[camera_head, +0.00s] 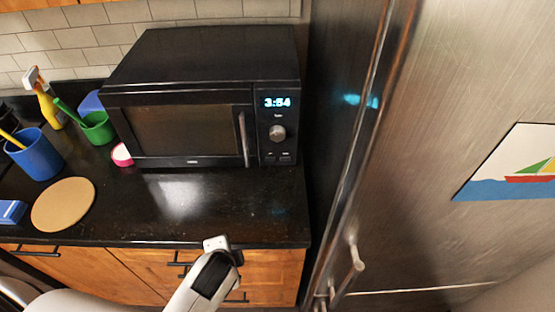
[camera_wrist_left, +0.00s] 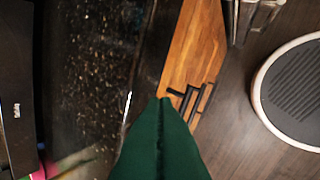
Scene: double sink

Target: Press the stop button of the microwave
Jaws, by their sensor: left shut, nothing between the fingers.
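The black microwave (camera_head: 185,55) stands at the back of the counter with its door closed. Its right-hand panel has a blue clock display reading about 3:54, a round knob (camera_head: 277,133) and two small buttons (camera_head: 278,158) at the bottom. The button labels are too small to read, so I cannot tell which is stop. The microwave's dark front edge shows at the left of the left wrist view (camera_wrist_left: 18,90). My left gripper's green fingers (camera_wrist_left: 165,108) are shut and empty in that view. In the head view my left arm reaches the counter's front edge, its fingertips hidden. My right gripper is not seen.
The black counter (camera_head: 230,205) is clear in front of the microwave. A round board (camera_head: 63,205), a blue cup (camera_head: 38,160) and a green cup (camera_head: 97,128) stand at the left. A steel fridge (camera_head: 440,120) bounds the right. Wooden drawers (camera_head: 80,275) with handles lie below the counter.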

